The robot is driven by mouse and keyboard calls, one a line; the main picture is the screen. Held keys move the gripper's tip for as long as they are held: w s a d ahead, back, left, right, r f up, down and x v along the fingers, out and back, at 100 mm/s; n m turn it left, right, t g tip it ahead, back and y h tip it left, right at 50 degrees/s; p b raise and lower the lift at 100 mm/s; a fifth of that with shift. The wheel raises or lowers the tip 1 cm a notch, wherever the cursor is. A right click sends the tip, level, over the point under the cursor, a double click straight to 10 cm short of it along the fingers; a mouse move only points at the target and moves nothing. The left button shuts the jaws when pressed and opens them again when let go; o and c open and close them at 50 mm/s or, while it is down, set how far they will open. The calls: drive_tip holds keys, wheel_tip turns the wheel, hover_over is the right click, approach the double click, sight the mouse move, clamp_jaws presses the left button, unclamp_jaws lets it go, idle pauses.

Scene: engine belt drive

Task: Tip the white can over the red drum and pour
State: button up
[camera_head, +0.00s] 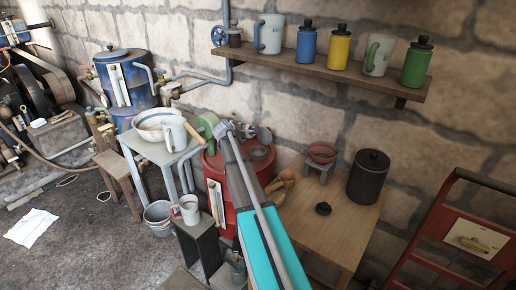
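The red drum (216,188) stands at the middle, partly hidden behind my arm. My gripper (222,130) is small at the end of my arm, above the drum's top; its fingers are too small to read. A green round piece (207,124) shows just left of it; I cannot tell whether they touch. Several white vessels are in view, and I cannot tell which is the white can. One (174,133) is at the basin left of the drum, one (189,209) is on a dark stand below, and two (269,34) (377,55) are on the shelf.
A wall shelf (330,69) holds blue, yellow and green cans. A white basin (152,127) rests on a table left of the drum. The wooden table (325,217) at right holds a black canister (369,177) and a red bowl (322,151). A red frame (425,215) stands at far right.

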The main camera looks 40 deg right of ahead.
drive_tip(key=shift+n+g, duration=0.3)
drive_tip(key=shift+g, duration=0.1)
drive_tip(key=shift+w+r+p, duration=0.1)
drive_tip(key=shift+r+p, duration=1.9)
drive_tip(key=shift+r, duration=0.1)
drive_tip(key=shift+r+n+g+h+p, duration=0.3)
drive_tip(key=shift+r+g+p, duration=0.1)
drive_tip(key=shift+r+p, duration=0.4)
drive_tip(key=shift+r+n+g+p, duration=0.35)
drive_tip(key=shift+n+g+p, duration=0.2)
drive_tip(key=shift+n+g, duration=0.05)
wheel_tip(320, 180, up, 2)
drive_tip(key=shift+n+g+h+p, duration=0.3)
drive_tip(key=shift+g+p, duration=0.1)
drive_tip(key=shift+p, duration=0.55)
drive_tip(key=shift+w+a+r+n+g+p, duration=0.1)
drive_tip(key=shift+w+r+n+g+p, duration=0.15)
drive_tip(key=shift+r+p, duration=0.25)
drive_tip(key=shift+w+a+r+n+g+p, duration=0.1)
drive_tip(key=shift+w+r+n+g+p, duration=0.2)
drive_tip(key=shift+r, duration=0.2)
drive_tip(key=shift+w+a+r+n+g+h, duration=0.2)
drive_tip(key=shift+w+r+n+g+h, duration=0.4)
drive_tip(key=shift+n+g+h, duration=0.2)
drive_tip(key=shift+w+a+r+n+g+h, duration=0.2)
drive_tip(key=shift+w+r+n+g+h, duration=0.3)
drive_tip(key=shift+r+n+g, duration=0.25)
drive_tip(key=shift+f, duration=0.1)
